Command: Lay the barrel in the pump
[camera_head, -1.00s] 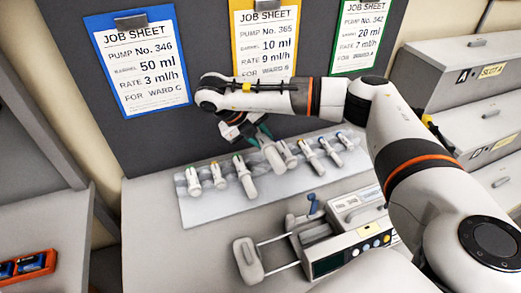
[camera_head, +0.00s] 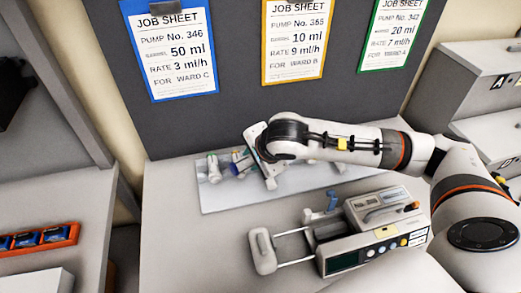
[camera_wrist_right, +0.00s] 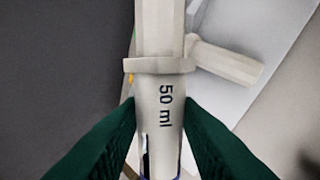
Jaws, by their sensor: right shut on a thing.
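My right gripper (camera_wrist_right: 162,125) has its green fingers shut on a white barrel marked 50 ml (camera_wrist_right: 165,85), seen close up in the right wrist view. In the head view my wrist hangs over the pale tray (camera_head: 225,201) and hides the fingers and most of the held barrel. Another white barrel (camera_head: 213,167) shows at the tray's left end. The pump (camera_head: 385,243) stands in front of the tray, with a blue lever (camera_head: 332,201) raised and its white end block (camera_head: 262,251) drawn out left on two rods. My left gripper is not in view.
Job sheets hang on the dark panel behind: blue (camera_head: 172,48), yellow (camera_head: 295,40) and green (camera_head: 391,35). An orange crate (camera_head: 72,230) with blue items sits at far left. Grey drawers (camera_head: 465,72) stand at right. The bench left of the pump is clear.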

